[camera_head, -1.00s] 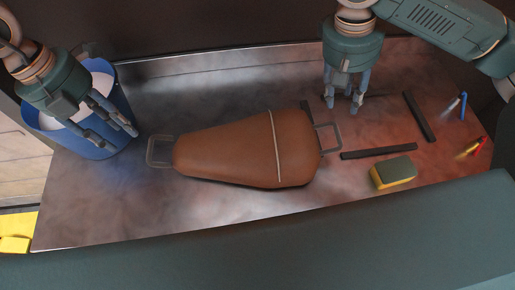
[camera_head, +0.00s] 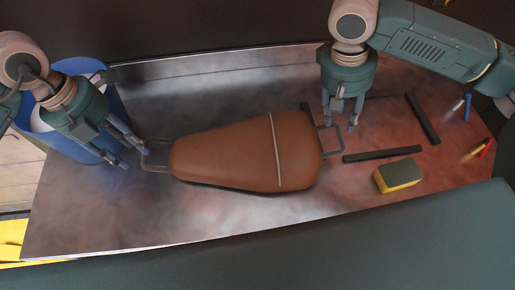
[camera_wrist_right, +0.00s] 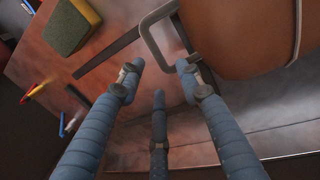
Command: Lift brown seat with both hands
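The brown seat (camera_head: 235,150) lies flat on the metal table (camera_head: 120,225), with a wire handle at each end. My left gripper (camera_head: 130,158) is open beside the left handle (camera_head: 154,155), its fingertips close to the handle's outer side; I cannot tell whether they touch. My right gripper (camera_head: 340,122) is open just above and beyond the right handle (camera_head: 331,139). In the right wrist view, the right handle (camera_wrist_right: 153,42) lies ahead of the open fingers (camera_wrist_right: 158,80), near the tip of one finger, with the seat (camera_wrist_right: 240,30) behind it.
A blue bucket (camera_head: 115,104) stands behind my left gripper. Dark bars (camera_head: 383,155), (camera_head: 422,118), a yellow-green sponge (camera_head: 398,175) and small red and blue tools (camera_head: 486,148), (camera_head: 467,107) lie on the right. The table in front of the seat is clear.

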